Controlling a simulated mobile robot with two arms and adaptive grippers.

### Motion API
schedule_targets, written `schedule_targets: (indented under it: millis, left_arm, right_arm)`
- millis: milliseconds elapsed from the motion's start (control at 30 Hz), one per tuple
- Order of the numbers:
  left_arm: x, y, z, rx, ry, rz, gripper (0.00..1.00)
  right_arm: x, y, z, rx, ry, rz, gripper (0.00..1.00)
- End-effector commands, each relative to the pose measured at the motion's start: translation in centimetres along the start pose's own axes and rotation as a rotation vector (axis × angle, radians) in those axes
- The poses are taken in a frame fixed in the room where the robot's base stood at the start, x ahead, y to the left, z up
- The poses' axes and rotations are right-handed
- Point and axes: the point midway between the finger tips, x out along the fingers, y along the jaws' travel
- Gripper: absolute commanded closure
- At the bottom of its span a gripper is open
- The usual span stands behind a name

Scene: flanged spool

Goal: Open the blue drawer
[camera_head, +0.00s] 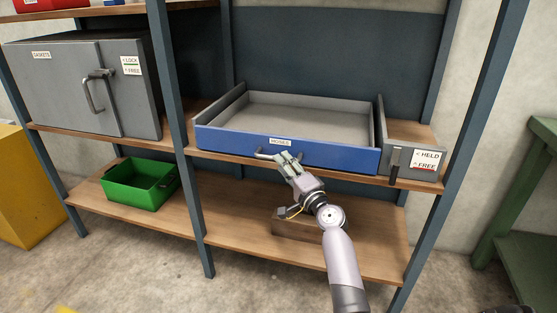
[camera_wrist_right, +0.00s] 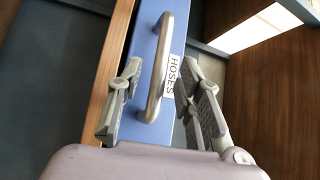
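The blue drawer (camera_head: 330,154) sits on the middle shelf, with a grey open-topped inside and a "HOSES" label (camera_head: 280,142). Its metal bar handle (camera_head: 264,155) is on the blue front. The handle (camera_wrist_right: 160,65) also shows in the right wrist view, beside the label (camera_wrist_right: 171,78). My right gripper (camera_head: 289,160) is at the handle in the head view. In the right wrist view its fingers (camera_wrist_right: 158,100) are spread apart, with the handle's end between them and gaps on both sides. My left gripper is in neither view.
Right of the drawer is a grey panel with a dark lever (camera_head: 394,163) and a HELD/FREE label (camera_head: 427,160). A grey cabinet (camera_head: 65,85) stands upper left. A green bin (camera_head: 140,184) and a brown block (camera_head: 298,226) are on the lower shelf. Blue uprights (camera_head: 180,100) frame the rack.

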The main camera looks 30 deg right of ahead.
Motion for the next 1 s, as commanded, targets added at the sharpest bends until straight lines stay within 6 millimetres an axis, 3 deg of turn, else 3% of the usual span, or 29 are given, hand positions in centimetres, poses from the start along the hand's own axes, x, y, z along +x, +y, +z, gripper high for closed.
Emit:
schedule_targets:
  millis: [200,633,1000]
  left_arm:
    - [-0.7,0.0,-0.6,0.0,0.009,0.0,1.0]
    - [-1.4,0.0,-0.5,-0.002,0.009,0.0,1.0]
    - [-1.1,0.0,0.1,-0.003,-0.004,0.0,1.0]
  right_arm:
    - [2.9,0.1,0.0,-0.001,0.0,0.0,0.67]
    - [3.6,0.0,0.0,-0.001,0.0,0.001,0.68]
    - [3.6,0.0,0.0,-0.001,0.0,0.001,0.92]
